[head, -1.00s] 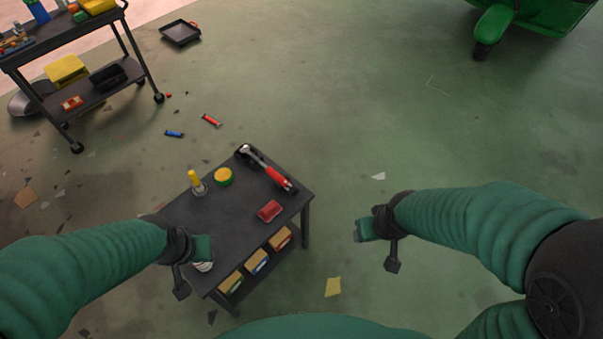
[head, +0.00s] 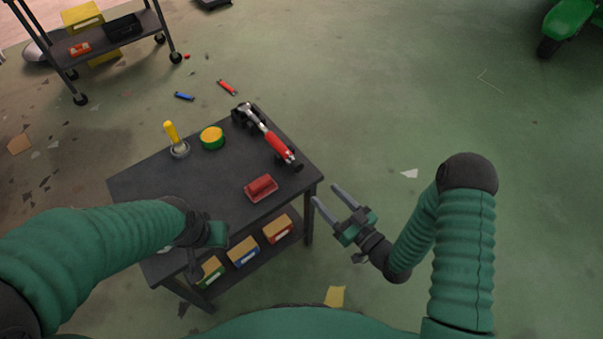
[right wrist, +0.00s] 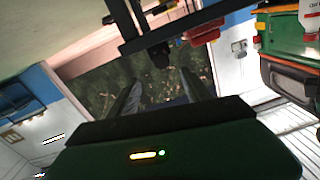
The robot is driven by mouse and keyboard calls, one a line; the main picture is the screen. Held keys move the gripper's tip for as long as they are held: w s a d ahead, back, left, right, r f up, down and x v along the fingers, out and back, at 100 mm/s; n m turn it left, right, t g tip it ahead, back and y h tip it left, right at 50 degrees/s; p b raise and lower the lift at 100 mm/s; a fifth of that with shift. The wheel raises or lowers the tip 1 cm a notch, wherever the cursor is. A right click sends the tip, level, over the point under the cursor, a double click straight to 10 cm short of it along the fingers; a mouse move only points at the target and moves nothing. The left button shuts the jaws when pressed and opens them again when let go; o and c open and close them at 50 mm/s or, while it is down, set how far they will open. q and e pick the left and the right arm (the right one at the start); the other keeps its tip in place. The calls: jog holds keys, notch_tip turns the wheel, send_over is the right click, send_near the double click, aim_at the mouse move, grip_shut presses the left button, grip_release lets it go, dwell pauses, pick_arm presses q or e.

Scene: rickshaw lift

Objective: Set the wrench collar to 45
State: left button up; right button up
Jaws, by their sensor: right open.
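The wrench (head: 268,138) with a red handle and metal shaft lies at the far right part of the dark table (head: 140,182), its head end in a black holder. The collar and its marks are too small to read. My right gripper (head: 327,193) is open and empty, just off the table's right edge, apart from the wrench. Its two fingers also show in the right wrist view (right wrist: 160,92) with nothing between them. My left gripper (head: 215,234) is over the table's near left part; its fingers are hidden, so its state is unclear.
On the table are a yellow-handled tool (head: 172,138), a green and yellow round tin (head: 212,138) and a red box (head: 261,188). Several small boxes (head: 243,252) sit on the lower shelf. A cart (head: 90,45) stands back left.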

aim_at(300, 169)
jog(key=b+x, duration=0.2)
jog(key=x, duration=1)
jog(key=shift+a, duration=0.2)
grip_shut()
